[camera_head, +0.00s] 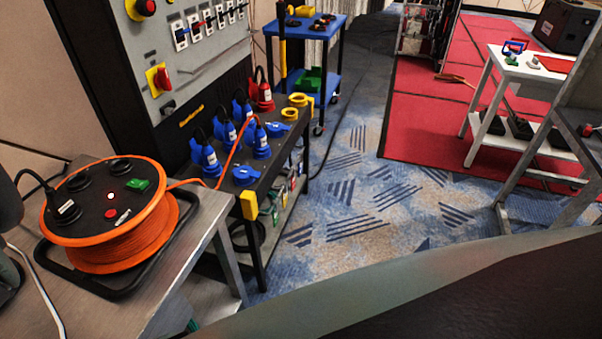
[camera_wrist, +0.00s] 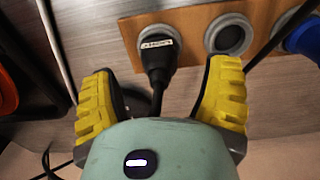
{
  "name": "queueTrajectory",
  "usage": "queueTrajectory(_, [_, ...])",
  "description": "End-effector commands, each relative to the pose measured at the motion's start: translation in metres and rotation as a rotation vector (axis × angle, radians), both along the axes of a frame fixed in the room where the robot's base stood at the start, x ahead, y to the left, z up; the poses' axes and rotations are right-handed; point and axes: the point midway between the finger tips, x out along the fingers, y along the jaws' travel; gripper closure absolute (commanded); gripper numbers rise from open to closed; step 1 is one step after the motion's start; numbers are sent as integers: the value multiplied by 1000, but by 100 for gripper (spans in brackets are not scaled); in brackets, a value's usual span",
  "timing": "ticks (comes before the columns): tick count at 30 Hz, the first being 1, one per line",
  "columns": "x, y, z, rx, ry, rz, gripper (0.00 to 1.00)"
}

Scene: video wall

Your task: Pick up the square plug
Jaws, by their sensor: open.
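A black plug with squared edges and a white printed label (camera_wrist: 158,58) shows in the wrist view. It sits at the left round grey socket of a wooden board (camera_wrist: 190,24), and its black cable runs down towards my gripper. My gripper (camera_wrist: 165,76) is open, with one yellow ribbed finger on each side of the plug and a visible gap on both sides. The fingers do not touch it. I cannot make out this board or my fingertips in the head view.
An empty round socket (camera_wrist: 229,36) and a blue plug (camera_wrist: 304,40) lie to the right on the board. An orange cable reel (camera_head: 110,225) stands on a metal table. Blue and red industrial plugs (camera_head: 245,130) stand on a black bench. Carpet beyond is open.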

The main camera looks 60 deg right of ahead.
Motion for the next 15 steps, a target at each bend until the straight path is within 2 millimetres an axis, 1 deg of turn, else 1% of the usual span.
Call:
queueTrajectory(9, [-1, 1, -26, 1, 0, 4, 23])
queueTrajectory(15, [-1, 0, -33, 0, 0, 2, 23])
